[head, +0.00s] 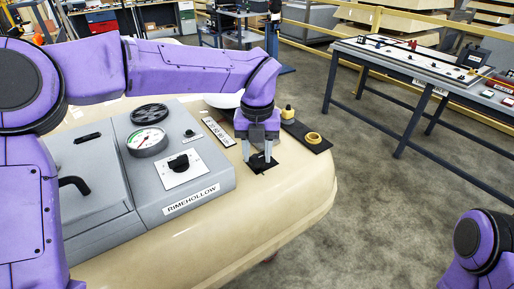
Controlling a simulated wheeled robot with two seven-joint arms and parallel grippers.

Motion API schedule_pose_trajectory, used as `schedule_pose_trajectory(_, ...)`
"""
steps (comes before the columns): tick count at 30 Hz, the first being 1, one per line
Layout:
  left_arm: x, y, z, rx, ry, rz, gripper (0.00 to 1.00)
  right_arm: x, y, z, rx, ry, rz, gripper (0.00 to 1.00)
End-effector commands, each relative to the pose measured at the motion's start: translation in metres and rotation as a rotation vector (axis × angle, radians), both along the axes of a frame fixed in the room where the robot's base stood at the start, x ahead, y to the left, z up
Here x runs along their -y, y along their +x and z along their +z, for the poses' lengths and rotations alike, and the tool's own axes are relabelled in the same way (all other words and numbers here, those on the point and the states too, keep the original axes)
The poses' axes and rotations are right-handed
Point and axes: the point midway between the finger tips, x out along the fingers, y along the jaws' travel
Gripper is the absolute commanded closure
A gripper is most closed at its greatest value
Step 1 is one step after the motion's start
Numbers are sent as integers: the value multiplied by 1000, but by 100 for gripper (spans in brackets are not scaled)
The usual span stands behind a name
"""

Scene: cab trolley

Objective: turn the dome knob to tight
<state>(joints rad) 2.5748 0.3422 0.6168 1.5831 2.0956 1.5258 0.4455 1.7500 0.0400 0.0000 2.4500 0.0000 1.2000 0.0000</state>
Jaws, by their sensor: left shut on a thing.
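My left gripper (260,158) points down at the right part of the cream top, over a small black plate (264,168). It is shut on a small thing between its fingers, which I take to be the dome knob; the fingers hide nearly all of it. Its pointer or marks cannot be read. My right arm shows only in part at the lower right, and its gripper is out of view.
A grey console (150,165) with a gauge (147,141) and a black rotary knob (179,162) stands left of the gripper. A black strip (306,136) with a yellow knob (288,112) and yellow ring (313,137) lies to the right. A workbench (425,72) stands beyond clear floor.

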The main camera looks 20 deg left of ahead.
Motion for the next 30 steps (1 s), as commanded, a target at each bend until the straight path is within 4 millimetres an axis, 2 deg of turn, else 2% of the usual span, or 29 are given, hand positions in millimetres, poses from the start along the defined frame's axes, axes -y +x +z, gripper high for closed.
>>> schedule_pose_trajectory(30, 5, -1, 8, 1, -2, -938, 89, 0, 0, 123, 0, 0, 0, 64)
